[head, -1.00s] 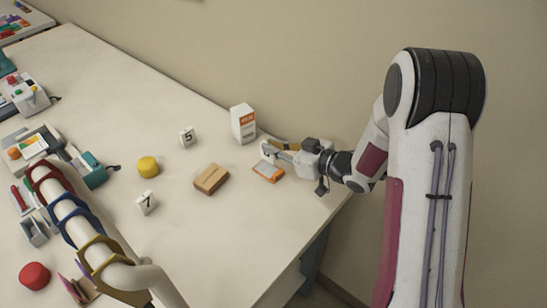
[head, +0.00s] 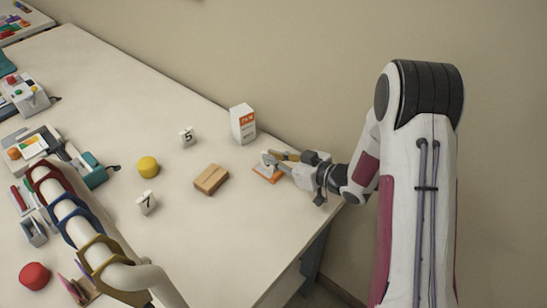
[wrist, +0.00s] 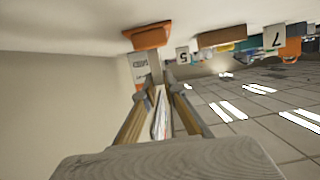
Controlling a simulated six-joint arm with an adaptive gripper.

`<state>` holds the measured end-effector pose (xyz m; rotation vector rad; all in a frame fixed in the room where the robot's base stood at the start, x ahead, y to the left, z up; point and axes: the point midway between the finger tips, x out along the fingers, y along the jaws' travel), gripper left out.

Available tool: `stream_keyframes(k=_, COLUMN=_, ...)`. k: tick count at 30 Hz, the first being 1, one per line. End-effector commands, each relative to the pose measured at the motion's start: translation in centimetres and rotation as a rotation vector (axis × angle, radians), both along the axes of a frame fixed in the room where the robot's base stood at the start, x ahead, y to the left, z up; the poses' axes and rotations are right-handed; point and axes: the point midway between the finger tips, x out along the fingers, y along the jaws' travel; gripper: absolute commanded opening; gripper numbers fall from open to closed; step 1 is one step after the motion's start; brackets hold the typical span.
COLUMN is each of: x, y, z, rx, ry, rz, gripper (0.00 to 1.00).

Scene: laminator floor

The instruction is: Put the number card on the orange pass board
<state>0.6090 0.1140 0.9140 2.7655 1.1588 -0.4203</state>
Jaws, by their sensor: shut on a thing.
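My gripper (head: 277,158) is at the right end of the table, shut on a small pale number card (head: 268,158). The card's digit cannot be read. The orange pass board (head: 268,177) lies flat on the table beneath the gripper, partly hidden by it and the card. In the wrist view the picture is upside down; the board (wrist: 147,38) shows just past the fingertips, and the card (wrist: 155,68) shows as a greyish slab between them. I cannot tell whether the card touches the board.
A white carton with an orange label (head: 243,124) stands behind the board. A brown block (head: 211,179) lies to its left. Cards marked 5 (head: 187,137) and 7 (head: 147,202) and a yellow round piece (head: 148,167) stand farther left. The table's right edge is close by.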

Motion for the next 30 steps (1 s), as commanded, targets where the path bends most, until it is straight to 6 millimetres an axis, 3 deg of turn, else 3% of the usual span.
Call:
stream_keyframes(k=14, x=0.0, y=0.0, z=-0.41, rx=0.001, ry=0.001, rz=0.0, gripper=0.0)
stream_keyframes(k=15, x=-0.01, y=0.0, z=-0.46, rx=0.001, ry=0.001, rz=0.0, gripper=0.12)
stream_keyframes(k=17, x=0.0, y=0.0, z=-0.42, rx=0.001, ry=0.001, rz=0.0, gripper=0.27)
stream_keyframes(k=30, x=0.0, y=0.0, z=-0.27, rx=0.0, ry=0.0, rz=0.0, gripper=0.27)
